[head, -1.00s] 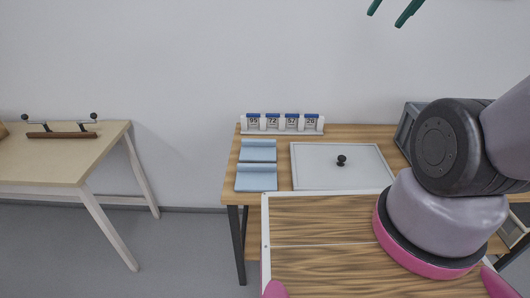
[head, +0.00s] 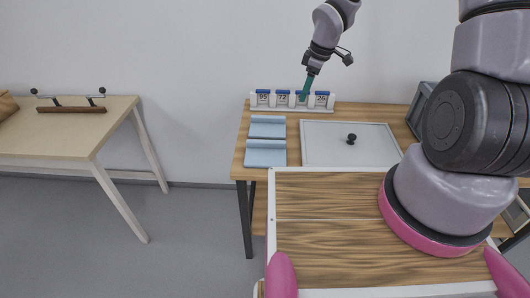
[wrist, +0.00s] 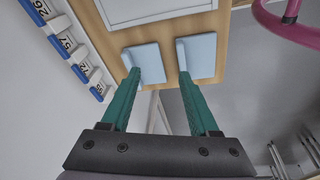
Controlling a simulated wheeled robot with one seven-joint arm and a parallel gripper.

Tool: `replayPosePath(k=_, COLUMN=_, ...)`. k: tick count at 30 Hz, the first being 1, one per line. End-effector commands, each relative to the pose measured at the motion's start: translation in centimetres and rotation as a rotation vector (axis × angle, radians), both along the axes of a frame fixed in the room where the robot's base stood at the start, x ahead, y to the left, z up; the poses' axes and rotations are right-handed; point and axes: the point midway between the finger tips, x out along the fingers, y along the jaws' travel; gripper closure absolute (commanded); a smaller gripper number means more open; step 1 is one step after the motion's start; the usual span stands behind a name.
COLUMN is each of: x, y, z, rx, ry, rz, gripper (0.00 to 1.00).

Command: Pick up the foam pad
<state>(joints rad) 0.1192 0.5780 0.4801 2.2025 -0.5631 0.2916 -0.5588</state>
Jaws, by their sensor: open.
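Two light blue pads, each with a raised strip along one edge, lie on the left part of the wooden table. The far one (head: 267,130) is nearer the number stand and the near one (head: 265,157) is closer to the front. I cannot tell which is the foam pad. Both show in the wrist view, one on the left (wrist: 150,64) and one on the right (wrist: 202,55). My gripper (head: 304,98) has green fingers and is open and empty. It hangs in front of the number stand in the head view, apart from the pads. In the wrist view its fingertips (wrist: 160,76) point toward the pads.
A white number stand (head: 320,107) with several blue-topped cards stands at the table's back. A flat white panel with a black knob (head: 330,150) lies right of the pads. A grey bin (head: 418,108) is at the right. A second table (head: 90,130) stands left across a floor gap.

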Motion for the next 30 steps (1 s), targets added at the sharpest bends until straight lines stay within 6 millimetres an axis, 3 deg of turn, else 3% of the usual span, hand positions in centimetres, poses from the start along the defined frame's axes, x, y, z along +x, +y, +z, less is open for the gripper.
replayPosePath(k=1, x=-0.4, y=1.4, z=-2.3, rx=0.029, ry=0.021, rz=0.064, gripper=0.39)
replayPosePath(k=3, x=-0.8, y=3.2, z=-4.7, rx=0.069, ry=0.031, rz=0.147, gripper=0.39)
replayPosePath(k=7, x=-1.6, y=6.0, z=-7.8, rx=0.136, ry=0.039, rz=0.262, gripper=0.39)
replayPosePath(k=18, x=-2.3, y=8.9, z=-12.2, rx=0.183, ry=0.038, rz=0.338, gripper=0.39)
replayPosePath(k=30, x=-1.9, y=10.5, z=-16.1, rx=0.184, ry=0.037, rz=0.334, gripper=0.39)
